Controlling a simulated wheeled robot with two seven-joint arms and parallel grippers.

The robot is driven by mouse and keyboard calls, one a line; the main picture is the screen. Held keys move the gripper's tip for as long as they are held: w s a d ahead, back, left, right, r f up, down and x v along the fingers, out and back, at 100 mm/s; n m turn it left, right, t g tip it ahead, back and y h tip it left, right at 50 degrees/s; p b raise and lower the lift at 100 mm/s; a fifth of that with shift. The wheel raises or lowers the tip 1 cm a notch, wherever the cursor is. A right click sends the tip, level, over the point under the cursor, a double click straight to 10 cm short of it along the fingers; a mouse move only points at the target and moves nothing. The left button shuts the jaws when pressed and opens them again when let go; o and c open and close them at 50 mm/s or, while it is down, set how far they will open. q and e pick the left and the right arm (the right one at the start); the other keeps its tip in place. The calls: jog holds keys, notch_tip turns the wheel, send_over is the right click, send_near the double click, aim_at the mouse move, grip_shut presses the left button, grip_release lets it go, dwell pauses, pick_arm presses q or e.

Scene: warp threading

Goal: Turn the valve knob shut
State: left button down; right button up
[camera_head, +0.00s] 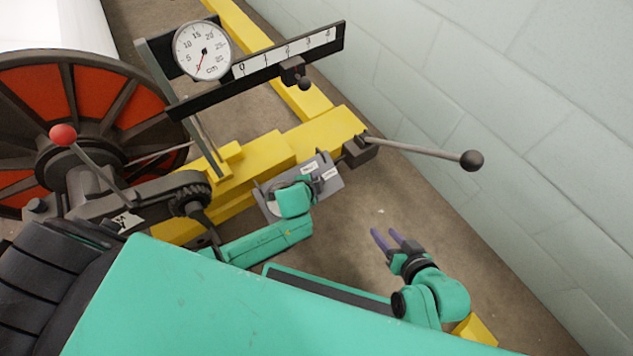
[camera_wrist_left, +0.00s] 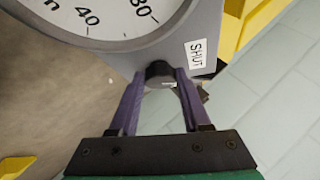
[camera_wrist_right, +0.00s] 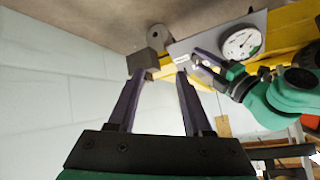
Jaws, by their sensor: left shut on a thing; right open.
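The valve knob (camera_wrist_left: 160,71) is a small dark knob on a grey panel (camera_wrist_left: 120,58), below a white gauge and beside a "SHUT" label (camera_wrist_left: 198,54). My left gripper (camera_wrist_left: 158,82) has its purple fingers on both sides of the knob and is shut on it. In the head view the grey panel (camera_head: 331,184) is by the yellow beam, and my left wrist hides the knob and most of the gauge. My right gripper (camera_head: 384,238) is open and empty, apart from the panel; its fingers also show in the right wrist view (camera_wrist_right: 158,82).
A lever with a black ball (camera_head: 472,160) juts right from the yellow beam (camera_head: 328,130). A dial (camera_head: 202,51) and ruler (camera_head: 290,52) stand above. An orange-and-black wheel (camera_head: 105,92) is at left. A pale block wall (camera_head: 530,100) bounds the right; floor around my right gripper is clear.

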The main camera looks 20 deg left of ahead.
pick_arm(q)
jog(key=shift+s+d+f+n+t+b, duration=0.2)
jog(key=shift+f+n+t+b, duration=0.3)
jog(key=shift+n+b, duration=0.4)
jog(key=shift+n+t+y+b, duration=0.3)
jog(key=shift+n+y+b, duration=0.5)
jog(key=shift+b, duration=0.45)
jog(key=shift+r+n+t+b, duration=0.1)
jog(key=shift+n+t+b, duration=0.2)
jog(key=shift+n+b, duration=0.4)
jog(key=shift+r, duration=0.1)
pick_arm(e)
notch_tip(320, 180, down, 6)
jog(key=a+m+t+y, duration=0.1)
jog(key=a+t, duration=0.1)
jog(key=t, duration=0.1)
jog(key=shift+a, duration=0.4)
jog(key=shift+s+f, duration=0.1)
pick_arm(q)
jog(key=shift+c, duration=1.8)
grip_release()
jog(key=shift+r, duration=0.1)
